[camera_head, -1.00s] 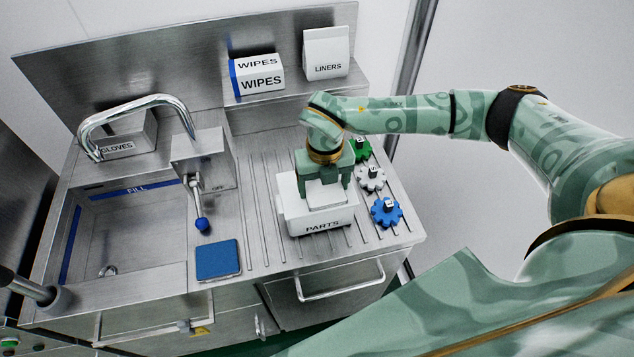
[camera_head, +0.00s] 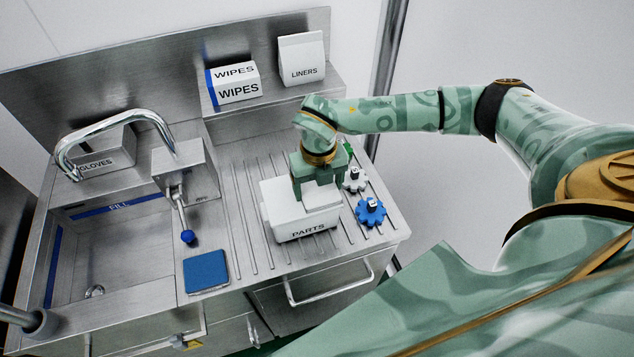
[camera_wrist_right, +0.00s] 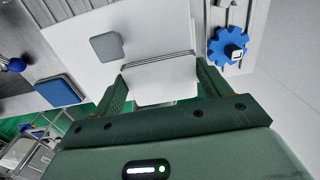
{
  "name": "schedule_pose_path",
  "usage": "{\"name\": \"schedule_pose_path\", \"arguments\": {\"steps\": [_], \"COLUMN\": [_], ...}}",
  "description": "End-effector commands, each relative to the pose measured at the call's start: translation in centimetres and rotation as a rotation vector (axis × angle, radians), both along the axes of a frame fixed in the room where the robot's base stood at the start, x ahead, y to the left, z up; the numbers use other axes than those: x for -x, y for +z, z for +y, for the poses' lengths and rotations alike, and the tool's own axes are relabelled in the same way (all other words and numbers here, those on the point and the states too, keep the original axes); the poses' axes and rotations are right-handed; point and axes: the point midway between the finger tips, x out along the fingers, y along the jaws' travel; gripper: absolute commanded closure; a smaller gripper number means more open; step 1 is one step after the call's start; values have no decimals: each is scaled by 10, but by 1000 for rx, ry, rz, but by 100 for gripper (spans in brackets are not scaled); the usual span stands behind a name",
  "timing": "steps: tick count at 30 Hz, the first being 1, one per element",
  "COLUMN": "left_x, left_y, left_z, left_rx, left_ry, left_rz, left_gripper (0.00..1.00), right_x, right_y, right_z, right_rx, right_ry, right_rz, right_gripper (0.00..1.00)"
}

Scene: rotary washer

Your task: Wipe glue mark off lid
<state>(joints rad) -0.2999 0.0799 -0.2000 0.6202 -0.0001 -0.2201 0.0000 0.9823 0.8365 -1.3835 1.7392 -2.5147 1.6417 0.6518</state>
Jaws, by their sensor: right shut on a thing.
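The white box labelled PARTS (camera_head: 285,217) stands on the ribbed drainboard, its white lid on top. In the right wrist view the lid (camera_wrist_right: 75,35) carries a grey, rounded square mark (camera_wrist_right: 106,46), which looks like the glue mark. My right gripper (camera_head: 319,192) is over the right part of the lid, pointing down. It is shut on a white folded wipe (camera_wrist_right: 160,80), which lies at the lid, to the right of the mark in the wrist view. Whether the wipe presses on the lid is hard to tell. My left gripper is not in view.
A blue gear (camera_head: 370,211) and a white gear (camera_head: 355,179) lie right of the box; a green one is mostly hidden. A blue pad (camera_head: 206,271) lies front left. The sink (camera_head: 115,235), tap (camera_head: 115,117), lever (camera_head: 186,236) and WIPES box (camera_head: 238,85) stand left and behind.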

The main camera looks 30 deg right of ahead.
Motion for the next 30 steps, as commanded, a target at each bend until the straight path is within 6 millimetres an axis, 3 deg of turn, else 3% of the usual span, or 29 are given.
{"name": "schedule_pose_path", "arguments": {"steps": [24,30], "left_x": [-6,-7], "left_y": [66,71], "left_z": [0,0], "left_rx": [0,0], "left_ry": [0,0], "left_rz": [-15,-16], "left_gripper": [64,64], "right_x": [0,0], "right_y": [75,81], "right_z": [1,0], "right_rx": [-2,-1], "right_ry": [0,0], "right_rz": [-1,-1], "right_gripper": [42,42]}}
